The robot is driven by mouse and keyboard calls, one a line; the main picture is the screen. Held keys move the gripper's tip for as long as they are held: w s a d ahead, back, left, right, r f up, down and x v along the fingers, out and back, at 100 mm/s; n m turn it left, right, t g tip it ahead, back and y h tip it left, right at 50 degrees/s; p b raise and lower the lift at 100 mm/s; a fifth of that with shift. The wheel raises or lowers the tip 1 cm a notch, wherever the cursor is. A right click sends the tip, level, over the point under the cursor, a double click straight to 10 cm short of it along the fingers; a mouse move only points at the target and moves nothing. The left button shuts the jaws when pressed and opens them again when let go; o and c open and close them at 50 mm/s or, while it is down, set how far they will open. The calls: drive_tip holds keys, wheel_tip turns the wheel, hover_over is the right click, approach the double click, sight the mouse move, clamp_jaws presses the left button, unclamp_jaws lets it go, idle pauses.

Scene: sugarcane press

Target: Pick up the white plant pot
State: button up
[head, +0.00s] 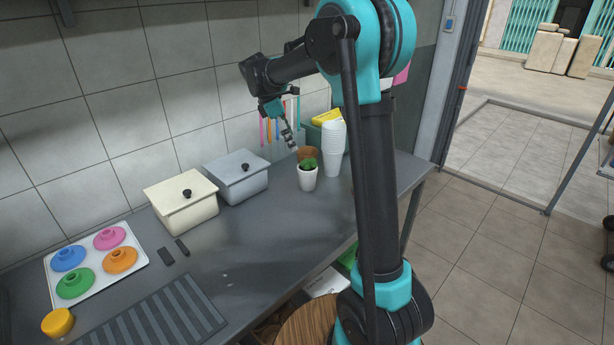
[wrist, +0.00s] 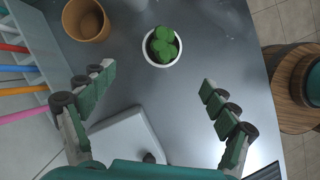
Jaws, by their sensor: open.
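The white plant pot (head: 307,181) holds a green plant and stands upright on the grey counter (head: 262,240), right of the two lidded boxes. In the wrist view the pot (wrist: 151,56) shows from above as a white rim around round green leaves. My gripper (head: 291,139) is above the counter, behind and slightly left of the pot in the head view. In the wrist view its two fingers (wrist: 155,86) are wide apart with nothing between them, and the pot lies beyond their tips. The gripper is not touching the pot.
A brown pot (wrist: 86,20) stands close to the white pot. White stacked cups (head: 333,149) stand at its right. A grey lidded box (head: 237,180) and a cream one (head: 183,204) are to the left. Coloured straws (wrist: 22,88) are near the wall.

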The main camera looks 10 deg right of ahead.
sight(306, 167)
drive_tip(key=x, duration=0.8)
drive_tip(key=shift+x, duration=2.7)
drive_tip(key=shift+s+d, duration=0.15)
drive_tip(key=c, duration=1.5)
drive_tip(key=shift+r, duration=0.15)
